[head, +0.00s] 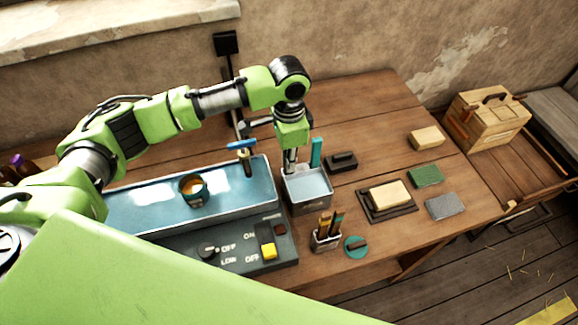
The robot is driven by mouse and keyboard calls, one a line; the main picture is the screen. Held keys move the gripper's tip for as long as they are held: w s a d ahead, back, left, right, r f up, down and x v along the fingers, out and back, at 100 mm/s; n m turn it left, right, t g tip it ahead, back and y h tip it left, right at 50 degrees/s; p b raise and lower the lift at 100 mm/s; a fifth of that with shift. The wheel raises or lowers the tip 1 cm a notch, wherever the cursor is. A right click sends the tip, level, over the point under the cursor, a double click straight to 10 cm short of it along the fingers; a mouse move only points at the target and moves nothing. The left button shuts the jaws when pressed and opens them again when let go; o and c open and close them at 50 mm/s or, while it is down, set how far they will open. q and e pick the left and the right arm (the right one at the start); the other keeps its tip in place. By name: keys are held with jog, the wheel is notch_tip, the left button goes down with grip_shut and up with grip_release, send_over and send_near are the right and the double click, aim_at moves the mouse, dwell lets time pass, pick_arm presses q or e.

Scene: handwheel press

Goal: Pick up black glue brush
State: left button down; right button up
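My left gripper (290,162) points straight down over a small square grey-blue container (308,194) on the wooden table. Its dark fingers reach the container's back left part; their spacing is too small to make out. A teal upright handle (316,152) stands at the container's back, right of the gripper. I cannot pick out a black glue brush for certain; one in or behind the fingers would blend with them. A small holder (326,238) in front holds several dark and orange-brown handled tools. My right gripper is not in view.
A long blue tray (130,212) with a small pot (193,190) lies left of the container, behind a control panel (225,250). A black block (342,161), a soap-like block (390,194) and green and grey pads (426,176) lie right. A wooden box (490,118) stands far right.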

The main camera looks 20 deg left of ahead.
pick_arm(q)
jog(key=shift+r, duration=0.15)
jog(key=shift+r, duration=0.35)
notch_tip(320, 180, up, 8)
jog(key=shift+r+b, duration=0.2)
jog(key=shift+b, duration=1)
jog(key=shift+r, duration=0.35)
